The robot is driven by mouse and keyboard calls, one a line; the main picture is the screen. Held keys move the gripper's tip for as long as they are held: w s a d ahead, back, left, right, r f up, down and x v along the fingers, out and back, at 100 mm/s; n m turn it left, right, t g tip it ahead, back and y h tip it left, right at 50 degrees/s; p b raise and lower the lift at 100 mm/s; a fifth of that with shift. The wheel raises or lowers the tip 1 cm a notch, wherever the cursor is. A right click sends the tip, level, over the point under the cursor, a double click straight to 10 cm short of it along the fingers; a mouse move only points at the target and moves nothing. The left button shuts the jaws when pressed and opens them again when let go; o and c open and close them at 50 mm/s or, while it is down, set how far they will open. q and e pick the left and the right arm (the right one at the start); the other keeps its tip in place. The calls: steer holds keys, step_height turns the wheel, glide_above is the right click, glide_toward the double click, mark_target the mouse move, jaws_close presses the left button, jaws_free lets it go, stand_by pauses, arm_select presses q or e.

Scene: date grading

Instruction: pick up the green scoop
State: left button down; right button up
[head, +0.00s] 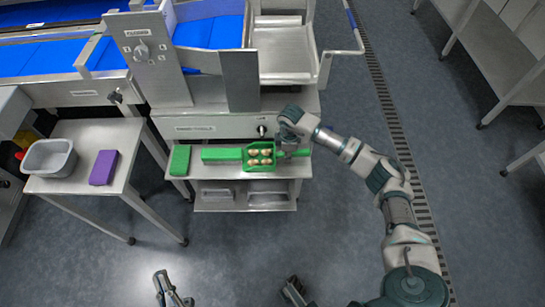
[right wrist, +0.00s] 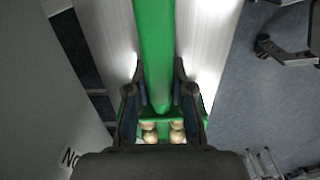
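The green scoop (head: 261,170) lies on the metal shelf of the machine, holding several pale brown dates. Its handle points right. My right gripper (head: 293,147) is at the handle. In the right wrist view, the handle (right wrist: 154,40) runs between the two fingers (right wrist: 158,80), and their pads appear to press on both sides of it. The scoop's bowl shows beyond, partly hidden by the gripper body. The scoop appears to rest on the shelf.
A green bar (head: 221,155) lies directly left of the scoop, and a green block (head: 180,160) farther left. A side table (head: 104,136) holds a grey tub (head: 48,157) and a purple block (head: 104,167). The machine's panel (head: 240,80) stands behind the shelf. The floor in front is clear.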

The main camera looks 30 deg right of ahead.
jaws_close()
